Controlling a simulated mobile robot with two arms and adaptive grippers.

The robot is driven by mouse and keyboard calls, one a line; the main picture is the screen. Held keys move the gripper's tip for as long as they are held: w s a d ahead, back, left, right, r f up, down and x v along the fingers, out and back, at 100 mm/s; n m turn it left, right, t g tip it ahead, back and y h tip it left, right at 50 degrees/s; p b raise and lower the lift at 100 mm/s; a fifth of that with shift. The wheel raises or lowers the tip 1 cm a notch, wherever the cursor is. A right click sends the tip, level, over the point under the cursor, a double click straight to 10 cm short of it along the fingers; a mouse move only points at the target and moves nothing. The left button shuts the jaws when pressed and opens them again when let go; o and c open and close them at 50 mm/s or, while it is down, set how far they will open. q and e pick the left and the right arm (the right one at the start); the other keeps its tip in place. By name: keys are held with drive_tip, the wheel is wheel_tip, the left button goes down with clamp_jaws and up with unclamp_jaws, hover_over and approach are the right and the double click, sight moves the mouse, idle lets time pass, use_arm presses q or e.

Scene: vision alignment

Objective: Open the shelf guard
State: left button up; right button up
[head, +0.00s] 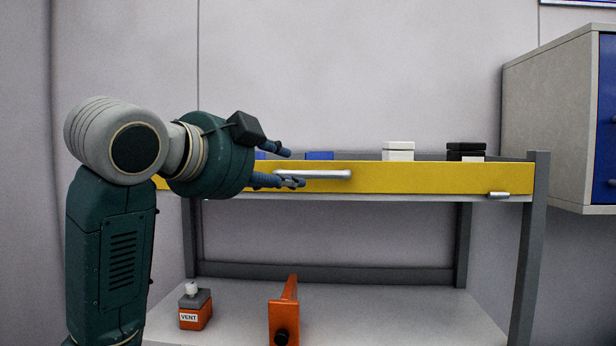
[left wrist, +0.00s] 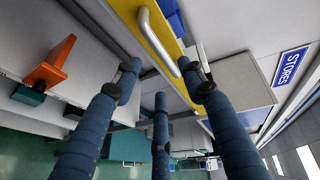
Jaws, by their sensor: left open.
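The shelf guard (head: 425,179) is a long yellow bar across the front of the upper shelf, level between the grey posts. A silver handle (head: 328,174) sits on its left half. My left gripper (head: 289,166) is open at the handle's left end, one finger above it and others at or just below its height. In the left wrist view my spread fingers (left wrist: 160,82) reach toward the handle (left wrist: 160,43) with nothing between them. I cannot tell whether any finger touches it. A small silver latch (head: 498,194) sits at the guard's lower right. My right gripper is not in view.
White (head: 398,151) and black (head: 466,151) boxes and a blue item (head: 319,155) stand behind the guard. Below are a VENT bottle (head: 195,308) and an orange object (head: 284,312). A blue-fronted cabinet (head: 557,115) hangs at right.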

sight(307, 177)
use_arm(q)
drive_tip(key=p+x, duration=0.5)
drive_tip(key=x, duration=0.4)
drive_tip(key=shift+w+d, duration=0.15)
drive_tip(key=shift+w, duration=0.25)
drive_tip(key=shift+w+d+f, duration=0.1)
drive_tip(key=shift+w+d, duration=0.05)
drive_tip(key=shift+w, duration=0.2)
drive_tip(key=shift+w+f, duration=0.1)
clamp_jaws()
